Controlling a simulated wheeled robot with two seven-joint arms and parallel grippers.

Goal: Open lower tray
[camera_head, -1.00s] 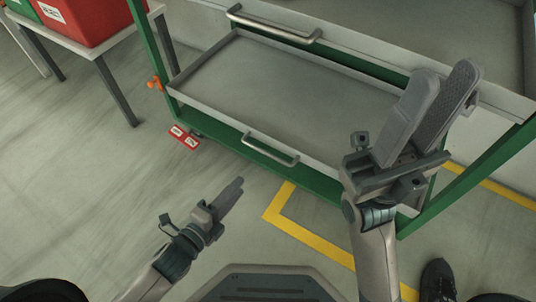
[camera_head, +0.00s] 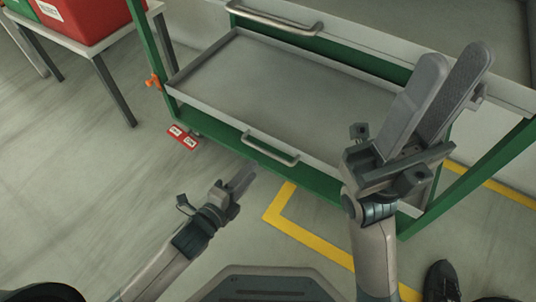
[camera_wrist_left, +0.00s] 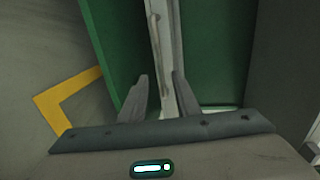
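The lower tray (camera_head: 290,95) is a grey shallow drawer low in a green-framed cart, and its inside shows empty. Its silver bar handle (camera_head: 270,148) is on the front edge; it also shows in the left wrist view (camera_wrist_left: 154,40). My left gripper (camera_head: 243,180) is just short of the handle, below and left of it. In the left wrist view the fingers (camera_wrist_left: 155,97) stand apart with the tray's front edge between them further off, so it is open and empty. My right gripper (camera_head: 445,85) is raised over the cart's right side, its fingers slightly apart, holding nothing visible.
An upper tray with its own handle (camera_head: 274,20) is above. A red tag (camera_head: 183,137) is on the floor by the cart's left leg. Yellow floor tape (camera_head: 300,230) runs before the cart. A dark shoe (camera_head: 440,280) shows at lower right.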

